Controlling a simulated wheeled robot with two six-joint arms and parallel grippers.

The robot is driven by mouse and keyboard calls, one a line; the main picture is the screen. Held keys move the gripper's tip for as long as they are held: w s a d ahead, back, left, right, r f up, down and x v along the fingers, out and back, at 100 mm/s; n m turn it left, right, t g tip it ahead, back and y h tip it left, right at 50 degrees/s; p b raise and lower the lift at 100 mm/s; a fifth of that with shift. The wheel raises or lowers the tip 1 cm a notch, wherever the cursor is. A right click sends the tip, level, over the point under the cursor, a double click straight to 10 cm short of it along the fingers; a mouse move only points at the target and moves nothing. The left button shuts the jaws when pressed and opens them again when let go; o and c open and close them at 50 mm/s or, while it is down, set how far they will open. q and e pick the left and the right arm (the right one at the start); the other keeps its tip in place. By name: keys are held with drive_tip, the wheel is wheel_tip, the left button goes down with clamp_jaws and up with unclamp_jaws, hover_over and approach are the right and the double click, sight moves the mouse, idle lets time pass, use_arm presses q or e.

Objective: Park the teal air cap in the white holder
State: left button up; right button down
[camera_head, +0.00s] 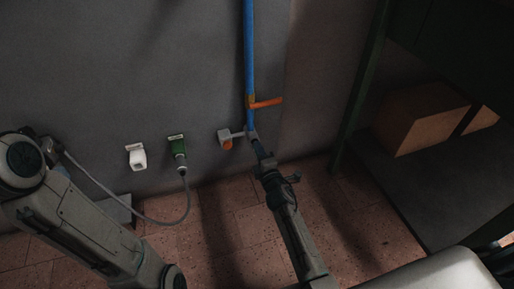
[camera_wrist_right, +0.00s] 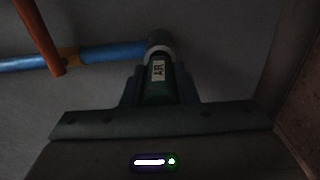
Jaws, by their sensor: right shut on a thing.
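My right gripper (camera_head: 258,146) reaches up to the lower end of the blue pipe on the wall. In the right wrist view it is shut on the dark teal air cap (camera_wrist_right: 158,88), which bears a pale AIR label. The cap's far end meets a grey fitting (camera_wrist_right: 160,47) at the pipe's end; I cannot tell whether they are still joined. The white holder (camera_head: 137,157) is on the wall to the left and looks empty, though its inside is hard to see. My left arm shows at the left, but I cannot make out its gripper.
A pale bracket with an orange part (camera_head: 227,145) sits beside the pipe end. The blue pipe (camera_head: 249,45) carries an orange lever (camera_head: 267,103). A shelf with cardboard boxes (camera_head: 420,118) stands right.

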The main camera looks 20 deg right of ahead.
drive_tip(key=shift+s+p, duration=0.3)
drive_tip(key=shift+s, duration=1.85)
drive_tip(key=shift+s, duration=0.2)
